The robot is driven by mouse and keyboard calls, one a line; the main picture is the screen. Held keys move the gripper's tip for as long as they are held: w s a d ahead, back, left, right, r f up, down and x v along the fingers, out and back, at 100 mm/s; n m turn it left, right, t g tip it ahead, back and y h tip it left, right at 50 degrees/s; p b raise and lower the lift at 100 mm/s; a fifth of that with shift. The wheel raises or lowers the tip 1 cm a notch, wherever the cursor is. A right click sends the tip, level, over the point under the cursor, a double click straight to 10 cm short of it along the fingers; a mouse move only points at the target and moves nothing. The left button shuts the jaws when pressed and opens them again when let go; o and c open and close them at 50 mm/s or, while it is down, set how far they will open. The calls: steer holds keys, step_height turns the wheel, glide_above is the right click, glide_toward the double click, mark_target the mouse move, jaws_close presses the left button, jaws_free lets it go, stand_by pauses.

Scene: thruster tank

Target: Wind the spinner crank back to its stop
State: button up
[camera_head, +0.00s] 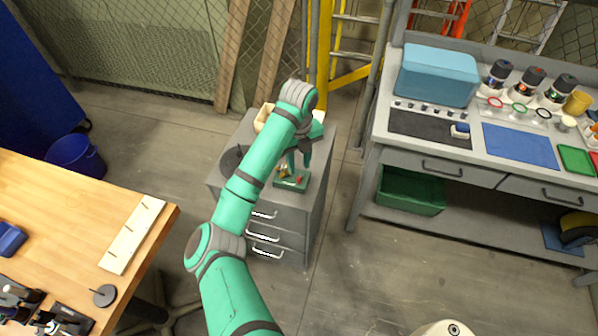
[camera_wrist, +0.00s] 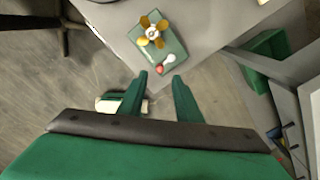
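The spinner device stands on top of a grey drawer cabinet (camera_head: 316,175). It has a green base (camera_head: 291,184) and a yellow-gold bladed rotor (camera_head: 284,170). In the wrist view the rotor (camera_wrist: 152,32) is at the far part of the green base (camera_wrist: 176,48). A small crank with a white round part (camera_wrist: 170,57) and a red knob (camera_wrist: 160,69) is at the near edge. My gripper (camera_wrist: 160,79) is open and empty, its fingertips just short of the red knob in the picture. In the head view my gripper (camera_head: 299,159) is above the device; contact cannot be told.
A black disc (camera_head: 233,160) and a cream bin (camera_head: 264,117) share the cabinet top. A wooden bench (camera_head: 60,205) is at left. A grey workbench (camera_head: 382,140) with a blue box (camera_head: 437,75) is at right.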

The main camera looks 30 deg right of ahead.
mark_target(299, 178)
steer(key=shift+r, duration=2.15)
